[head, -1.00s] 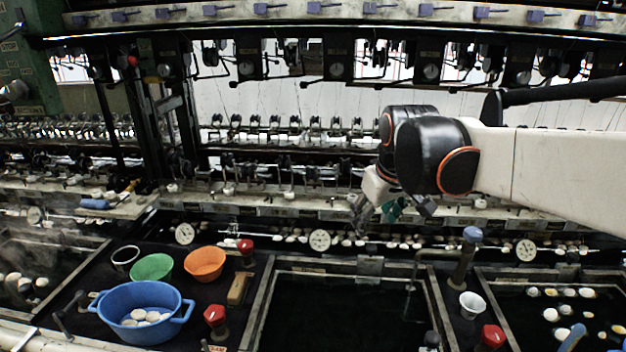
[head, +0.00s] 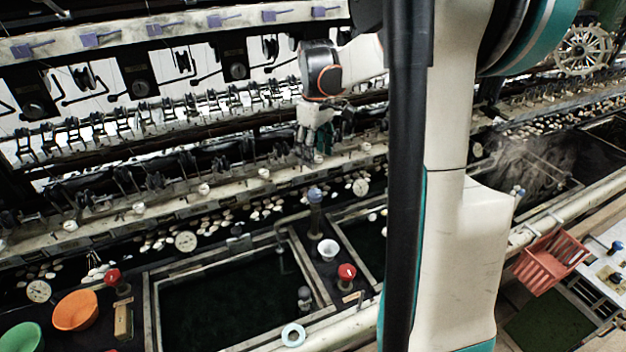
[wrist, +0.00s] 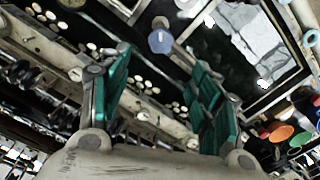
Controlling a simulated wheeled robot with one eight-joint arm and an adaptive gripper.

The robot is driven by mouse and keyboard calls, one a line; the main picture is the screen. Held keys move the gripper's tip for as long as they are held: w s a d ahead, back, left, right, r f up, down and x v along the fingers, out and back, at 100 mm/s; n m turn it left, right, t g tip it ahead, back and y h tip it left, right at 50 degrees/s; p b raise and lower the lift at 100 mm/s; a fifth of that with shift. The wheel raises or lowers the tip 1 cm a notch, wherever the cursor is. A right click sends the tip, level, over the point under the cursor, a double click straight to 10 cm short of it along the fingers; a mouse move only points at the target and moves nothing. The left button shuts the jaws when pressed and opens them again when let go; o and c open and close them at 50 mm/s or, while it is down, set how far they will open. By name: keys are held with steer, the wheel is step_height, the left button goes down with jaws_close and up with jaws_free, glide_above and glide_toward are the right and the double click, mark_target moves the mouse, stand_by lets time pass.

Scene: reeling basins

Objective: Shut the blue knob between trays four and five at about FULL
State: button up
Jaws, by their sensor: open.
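A blue knob (head: 315,195) tops an upright dark post between two dark water basins in the head view. The left basin shows its frame (head: 150,310), and the right basin is partly hidden by my arm. I cannot read any tray numbers or a FULL mark. My gripper (head: 316,150) is up behind the knob, near the pale rail, apart from it. In the wrist view my gripper (wrist: 158,68) has its green fingers spread and empty. A blue knob (wrist: 160,38) shows beyond the fingertips, roughly between them, and not touched.
A white cup (head: 328,248) and a red knob (head: 346,272) stand near the post. Another red knob (head: 113,275) and an orange bowl (head: 76,310) are at left. A red crate (head: 549,262) is at right. Reeling machinery runs along the back. My arm blocks the centre right.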

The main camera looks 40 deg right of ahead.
mark_target(315, 192)
step_height(315, 192, down, 14)
steer(key=b, duration=0.3)
steer(key=shift+a+r, duration=0.1)
steer(key=shift+r, duration=0.15)
steer(key=c, duration=1)
